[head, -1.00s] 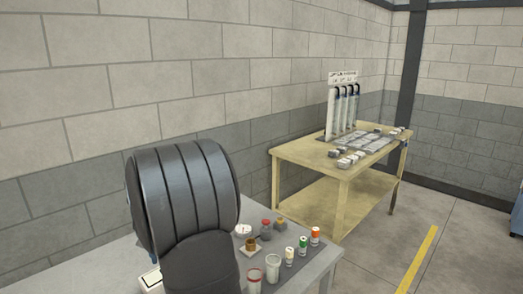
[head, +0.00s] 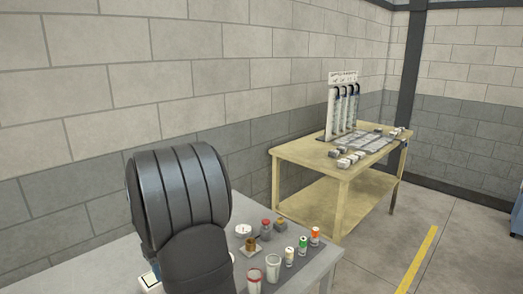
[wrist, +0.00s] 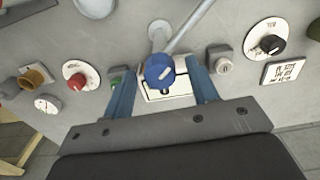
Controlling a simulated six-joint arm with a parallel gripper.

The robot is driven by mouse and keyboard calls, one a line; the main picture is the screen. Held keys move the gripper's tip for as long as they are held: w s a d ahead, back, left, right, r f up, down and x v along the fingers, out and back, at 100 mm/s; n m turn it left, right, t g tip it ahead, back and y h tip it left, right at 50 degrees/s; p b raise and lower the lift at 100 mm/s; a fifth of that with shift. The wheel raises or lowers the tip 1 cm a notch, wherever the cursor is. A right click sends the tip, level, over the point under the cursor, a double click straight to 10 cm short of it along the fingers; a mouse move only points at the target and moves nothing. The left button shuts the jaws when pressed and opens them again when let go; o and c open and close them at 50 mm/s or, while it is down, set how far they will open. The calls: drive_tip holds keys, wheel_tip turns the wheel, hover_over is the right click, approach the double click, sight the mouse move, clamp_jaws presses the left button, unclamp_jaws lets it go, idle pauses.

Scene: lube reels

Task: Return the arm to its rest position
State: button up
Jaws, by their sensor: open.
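My arm's dark ribbed links fill the left foreground of the head view and hide my gripper there. In the wrist view my gripper (wrist: 160,65) shows two blue fingers spread apart. A round blue knob (wrist: 158,72) with a pale mark on top appears between the fingers, with a gap on each side. A white plate (wrist: 165,88) shows behind it. Grey rods lead up from near the knob. I see nothing clamped between the fingers.
A grey table (head: 323,256) holds a white gauge (head: 243,231), two clear cups and several small bottles with coloured caps, right of my arm. A wooden bench (head: 300,153) stands behind, with floor open at right.

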drive_tip(key=shift+n, duration=1.2)
drive_tip(key=shift+r, duration=3.2)
drive_tip(key=o, duration=0.9)
drive_tip(key=shift+o, duration=0.7)
wheel_tip(320, 180, up, 13)
drive_tip(key=w+a+m+t+h, duration=0.1)
drive_tip(key=m+t, duration=0.1)
drive_tip(key=t, duration=0.2)
drive_tip(key=x, duration=0.9)
drive_tip(key=shift+w+d+m, duration=0.15)
drive_tip(key=shift+w+m, duration=0.15)
drive_tip(key=shift+w, duration=0.05)
drive_tip(key=shift+f, duration=0.1)
